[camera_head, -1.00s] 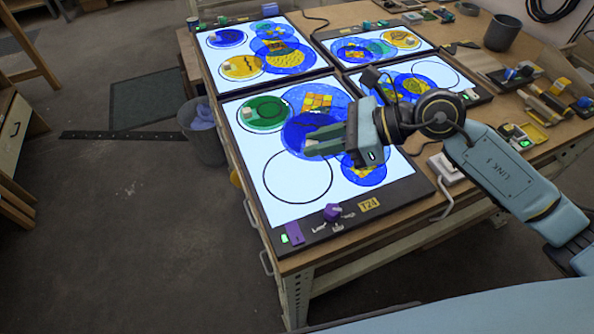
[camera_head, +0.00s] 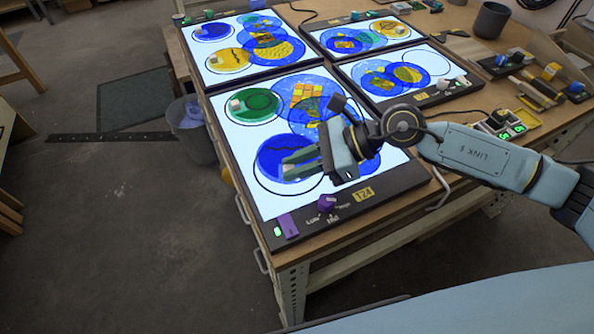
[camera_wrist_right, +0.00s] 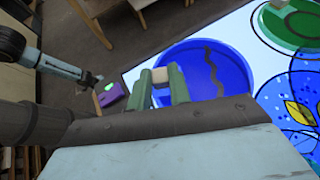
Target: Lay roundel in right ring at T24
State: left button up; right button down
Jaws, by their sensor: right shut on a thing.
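My right gripper (camera_head: 298,164) is shut on the small pale block on top of the blue roundel (camera_head: 277,158). The block (camera_wrist_right: 160,75) shows between the green fingers (camera_wrist_right: 162,88) in the right wrist view. The roundel has a dark wavy line. It is over the near ring (camera_head: 262,184) on the T24 light panel (camera_head: 345,202), whose outline shows along its left and near edges. Whether the roundel touches the panel I cannot tell. The fingers hide its right part. My left arm seems to show at the left of the wrist view, its gripper (camera_wrist_right: 94,78) too small to read.
A green roundel (camera_head: 262,103) lies in the panel's other left ring. Blue patterned discs (camera_head: 303,92) lie to its right. A purple knob (camera_head: 327,203) and the T24 label (camera_head: 364,194) are on the front edge. Other lit panels stand behind.

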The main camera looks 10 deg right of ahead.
notch_tip(320, 180, down, 2)
pick_arm(q)
jog(key=shift+s+a+f, duration=0.2)
jog(key=shift+s+a, duration=0.05)
jog(key=shift+s, duration=0.05)
jog(key=shift+a+f, duration=0.15)
pick_arm(e)
jog(key=shift+f, duration=0.25)
pick_arm(q)
jog(key=shift+w+a, duration=0.2)
jog(key=shift+a, duration=0.05)
pick_arm(e)
jog(key=c, duration=1.3)
grip_release()
jog(key=shift+r, duration=0.15)
